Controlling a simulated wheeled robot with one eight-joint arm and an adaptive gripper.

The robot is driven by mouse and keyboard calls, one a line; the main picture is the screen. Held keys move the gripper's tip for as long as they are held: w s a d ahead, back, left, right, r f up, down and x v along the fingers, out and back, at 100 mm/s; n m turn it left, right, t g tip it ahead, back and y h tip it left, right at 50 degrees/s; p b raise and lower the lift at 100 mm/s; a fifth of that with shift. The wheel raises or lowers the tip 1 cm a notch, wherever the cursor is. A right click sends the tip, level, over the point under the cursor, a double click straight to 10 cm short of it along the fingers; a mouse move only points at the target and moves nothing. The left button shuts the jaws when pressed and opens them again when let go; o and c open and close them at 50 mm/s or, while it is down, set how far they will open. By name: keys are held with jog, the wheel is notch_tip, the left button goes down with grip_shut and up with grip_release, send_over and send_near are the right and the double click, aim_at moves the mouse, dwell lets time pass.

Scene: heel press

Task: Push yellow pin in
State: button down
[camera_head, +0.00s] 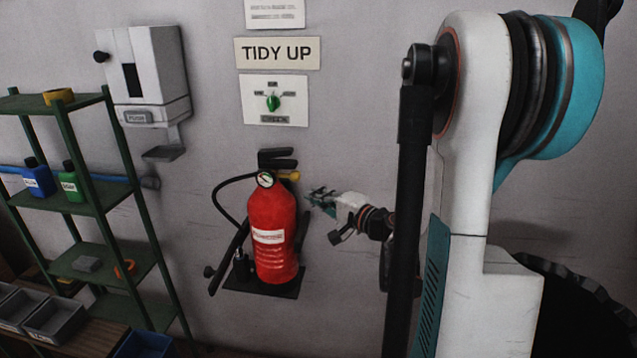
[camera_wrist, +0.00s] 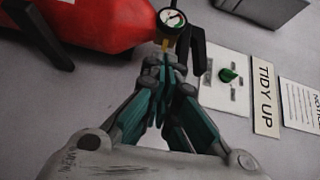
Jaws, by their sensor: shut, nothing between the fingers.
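The yellow pin (camera_head: 294,176) shows at the right side of the fire extinguisher's head, just below the black handle (camera_head: 277,160). In the wrist view a small bit of the yellow pin (camera_wrist: 166,45) shows between the gauge and my fingertips. The red extinguisher (camera_head: 272,235) stands upright on a black wall bracket, with a round gauge (camera_head: 265,179) at its neck. My gripper (camera_head: 318,195) is to the right of the extinguisher and a little lower than the pin. Its teal fingers are shut and empty. In the wrist view my gripper (camera_wrist: 166,68) has its tips close to the pin; I cannot tell whether they touch.
A green shelf (camera_head: 90,200) with bottles stands at the left. A panel with a green knob (camera_head: 273,102) and a TIDY UP sign (camera_head: 277,53) are above the extinguisher. The wall right of the extinguisher is bare.

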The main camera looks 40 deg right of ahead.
aim_at(288, 176)
jog(key=s+d+m+t+h, duration=0.1)
jog(key=s+d+m+h, duration=0.1)
jog(key=s+d, duration=0.3)
jog(key=shift+d+f+h, duration=0.3)
jog(key=shift+d+f, duration=0.1)
jog(key=shift+d, duration=0.8)
jog(key=w+a+b, duration=0.2)
jog(key=w+b, duration=0.1)
jog(key=w, duration=0.9)
jog(key=shift+w+a+r, duration=0.2)
jog(key=shift+w+r, duration=0.1)
jog(key=shift+w, duration=0.1)
